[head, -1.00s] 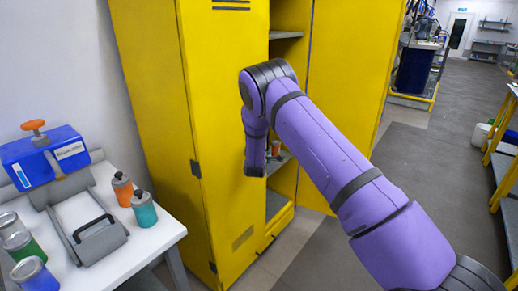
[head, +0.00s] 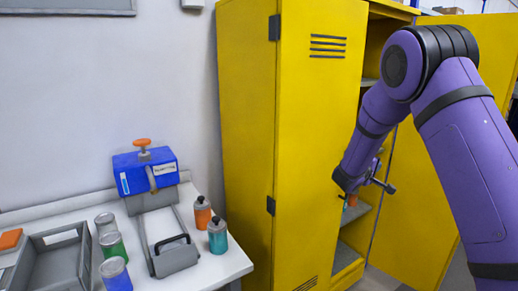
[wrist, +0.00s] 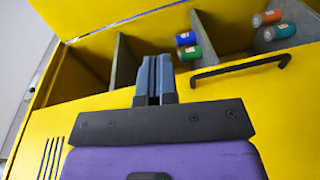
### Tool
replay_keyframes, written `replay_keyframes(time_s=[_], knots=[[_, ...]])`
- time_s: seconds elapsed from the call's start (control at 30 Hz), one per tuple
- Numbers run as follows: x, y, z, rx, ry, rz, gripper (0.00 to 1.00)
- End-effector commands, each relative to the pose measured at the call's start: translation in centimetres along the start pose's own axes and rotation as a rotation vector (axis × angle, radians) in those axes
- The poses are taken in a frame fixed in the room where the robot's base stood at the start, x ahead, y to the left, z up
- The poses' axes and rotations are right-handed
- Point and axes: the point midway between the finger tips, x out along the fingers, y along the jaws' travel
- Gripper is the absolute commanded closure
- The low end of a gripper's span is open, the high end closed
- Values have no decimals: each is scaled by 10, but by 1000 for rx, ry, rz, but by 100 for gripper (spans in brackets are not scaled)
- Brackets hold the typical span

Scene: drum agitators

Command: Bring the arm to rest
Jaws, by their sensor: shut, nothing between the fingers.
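My purple arm (head: 462,150) reaches in from the right in the head view and bends down at a black joint. My gripper (wrist: 156,60) shows in the wrist view with its two grey-blue fingers side by side, shut and empty. In the head view the gripper is small and dark, in front of the open part of the yellow cabinet (head: 312,120). The wrist view looks along the gripper at a yellow cabinet panel (wrist: 285,115) and the shelves behind it. I cannot tell the gap between the gripper and the panel.
The cabinet's open door (head: 425,200) stands behind my arm. Several bottles, one of them green (wrist: 190,53), are on the shelves. A black handle (wrist: 240,66) lies right of the fingers. At left, a white table (head: 210,270) holds a blue clamp device (head: 146,170), bottles, jars and a grey tray.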

Motion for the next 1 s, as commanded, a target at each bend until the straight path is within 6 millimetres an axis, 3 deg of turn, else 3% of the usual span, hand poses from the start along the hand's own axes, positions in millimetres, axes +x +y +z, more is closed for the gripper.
replay_keyframes(time_s=[0.03, 0.1, 0.4, 0.7, 1.0], knots=[[-4, 21, 14, 23, -49, -16, 100], [-12, 42, 34, 46, -113, -47, 100], [-61, 109, 116, 153, -340, -231, 100], [-131, 147, 188, 281, -470, -470, 100], [-212, 163, 243, 423, -494, -732, 100]])
